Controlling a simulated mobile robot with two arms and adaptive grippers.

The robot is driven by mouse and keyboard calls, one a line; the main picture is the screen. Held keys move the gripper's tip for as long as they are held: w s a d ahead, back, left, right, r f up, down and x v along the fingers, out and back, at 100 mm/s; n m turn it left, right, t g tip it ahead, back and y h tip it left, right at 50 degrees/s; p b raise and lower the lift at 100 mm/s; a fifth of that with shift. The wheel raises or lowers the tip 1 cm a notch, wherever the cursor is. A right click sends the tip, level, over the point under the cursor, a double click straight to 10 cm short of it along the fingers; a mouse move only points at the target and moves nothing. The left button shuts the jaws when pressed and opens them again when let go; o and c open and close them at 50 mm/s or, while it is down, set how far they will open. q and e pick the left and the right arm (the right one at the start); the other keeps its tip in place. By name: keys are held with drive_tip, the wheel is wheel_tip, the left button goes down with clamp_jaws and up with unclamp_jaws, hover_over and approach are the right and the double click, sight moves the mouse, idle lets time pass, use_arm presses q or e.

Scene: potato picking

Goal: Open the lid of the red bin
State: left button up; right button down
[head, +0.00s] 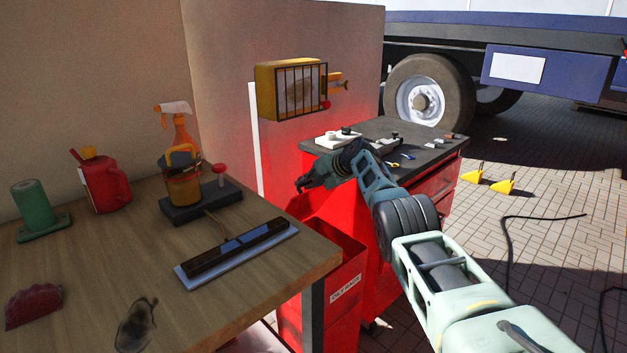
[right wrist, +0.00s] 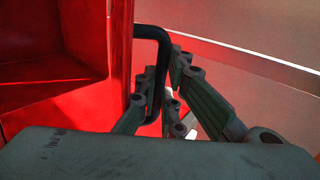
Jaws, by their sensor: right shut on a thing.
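The red bin (head: 345,300) stands on the floor between the workbench and the red cabinet, with an "OILY RAGS" label on its front. Its top looks open, and the red lid (head: 335,208) appears raised at the back, partly hidden by my right arm. My right gripper (head: 303,184) is at the lid's upper edge. In the right wrist view its fingers (right wrist: 158,103) are shut around a black bent handle (right wrist: 150,32) beside a red panel. The exact lid angle is hard to tell. My left gripper is out of view.
A wooden workbench (head: 110,265) on the left holds a red can (head: 105,187), a spray bottle (head: 181,130) and a long dark block (head: 237,250). The cabinet's dark top (head: 425,150) carries small tools. A yellow caged box (head: 290,90) hangs on the wall.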

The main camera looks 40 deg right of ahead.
drive_tip(key=shift+w+a+r+t, duration=0.1)
drive_tip(key=shift+w+r+t, duration=0.2)
drive_tip(key=shift+w+r, duration=0.35)
drive_tip(key=shift+w+r+t, duration=0.3)
drive_tip(key=shift+r, duration=0.55)
drive_tip(key=c, duration=1.6)
unclamp_jaws()
drive_tip(key=shift+a, duration=0.15)
drive_tip(key=shift+c, duration=0.2)
drive_tip(key=o, duration=0.4)
drive_tip(key=shift+w+a+f, duration=0.1)
drive_tip(key=shift+w+f, duration=0.1)
drive_tip(key=shift+f, duration=0.15)
